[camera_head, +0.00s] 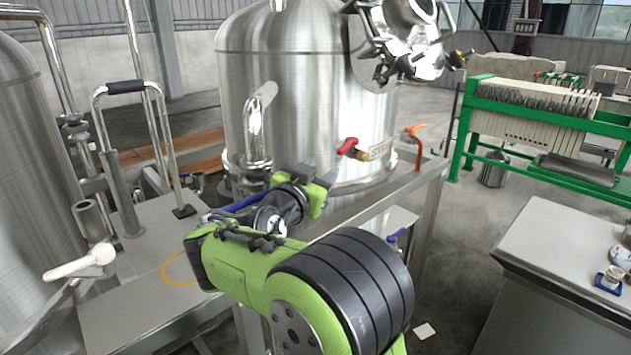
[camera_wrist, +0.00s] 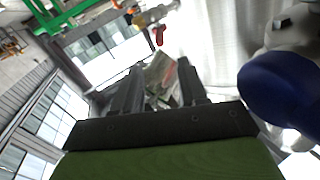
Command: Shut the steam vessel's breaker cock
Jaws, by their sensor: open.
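The steel vessel (camera_head: 300,85) stands on a metal table in the middle of the head view. A small valve with a red handle (camera_head: 348,147) sticks out low on its front, beside a label plate (camera_head: 380,149). The red handle also shows in the wrist view (camera_wrist: 159,36), on a brass body (camera_wrist: 152,15) beyond the fingertips. I cannot tell for certain which valve is the breaker cock. My gripper (camera_head: 330,176) is open, left of and below the red handle, apart from it. Its two fingers also show in the wrist view (camera_wrist: 158,68), with nothing clearly held between them.
An orange-handled valve (camera_head: 415,128) stands right of the vessel. A blue lever (camera_head: 243,203) lies close to my gripper, and a blue part looms at right in the wrist view (camera_wrist: 282,92). Bent steel pipes (camera_head: 255,125) and a white lever (camera_head: 82,263) stand left.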

